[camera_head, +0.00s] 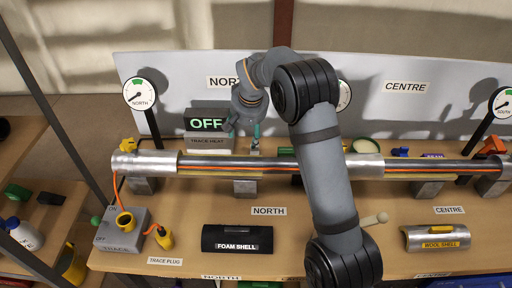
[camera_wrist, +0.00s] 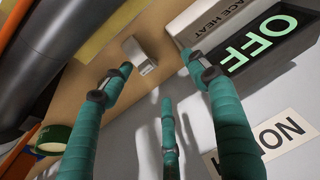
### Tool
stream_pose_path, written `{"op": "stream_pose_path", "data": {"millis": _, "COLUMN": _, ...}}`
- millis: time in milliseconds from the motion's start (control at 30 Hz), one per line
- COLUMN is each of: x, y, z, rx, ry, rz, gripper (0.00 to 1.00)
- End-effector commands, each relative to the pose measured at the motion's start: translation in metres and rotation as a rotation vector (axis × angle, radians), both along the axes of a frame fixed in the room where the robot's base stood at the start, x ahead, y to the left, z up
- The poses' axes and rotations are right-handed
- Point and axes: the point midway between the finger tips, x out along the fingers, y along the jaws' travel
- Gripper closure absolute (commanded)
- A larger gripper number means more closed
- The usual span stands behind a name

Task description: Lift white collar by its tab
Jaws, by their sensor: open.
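My gripper (camera_head: 243,132) is open, with teal fingers pointing down behind the pipe in the head view. In the wrist view, its spread fingers (camera_wrist: 158,64) have nothing between them. A small pale block with a little label (camera_wrist: 140,56) lies just beyond the fingertips, apart from them. It also shows as a small light piece (camera_head: 255,147) below my gripper in the head view. I cannot tell whether this block is the white collar or its tab; no clear collar ring shows.
The long pipe (camera_head: 225,163) runs across the table on grey blocks. The trace heat box (camera_head: 207,143) with its lit OFF sign (camera_wrist: 262,43) stands close beside my fingers. A black foam shell (camera_head: 237,239) lies in front. A green tape roll (camera_wrist: 52,139) is near the pipe.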

Motion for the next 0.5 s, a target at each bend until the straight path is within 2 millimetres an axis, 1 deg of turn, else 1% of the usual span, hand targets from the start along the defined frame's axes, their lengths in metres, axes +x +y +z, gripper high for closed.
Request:
{"op": "stream_pose_path", "data": {"millis": 100, "x": 0.005, "y": -0.014, "z": -0.014, "rx": -0.048, "ry": 0.025, "rz": -0.061, "gripper": 0.41}}
{"op": "stream_pose_path", "data": {"millis": 200, "x": 0.007, "y": -0.022, "z": -0.022, "rx": -0.069, "ry": 0.035, "rz": -0.091, "gripper": 0.41}}
{"op": "stream_pose_path", "data": {"millis": 333, "x": 0.011, "y": -0.026, "z": -0.041, "rx": -0.079, "ry": 0.042, "rz": -0.104, "gripper": 0.41}}
{"op": "stream_pose_path", "data": {"millis": 500, "x": 0.019, "y": -0.026, "z": -0.064, "rx": -0.079, "ry": 0.040, "rz": -0.102, "gripper": 0.41}}
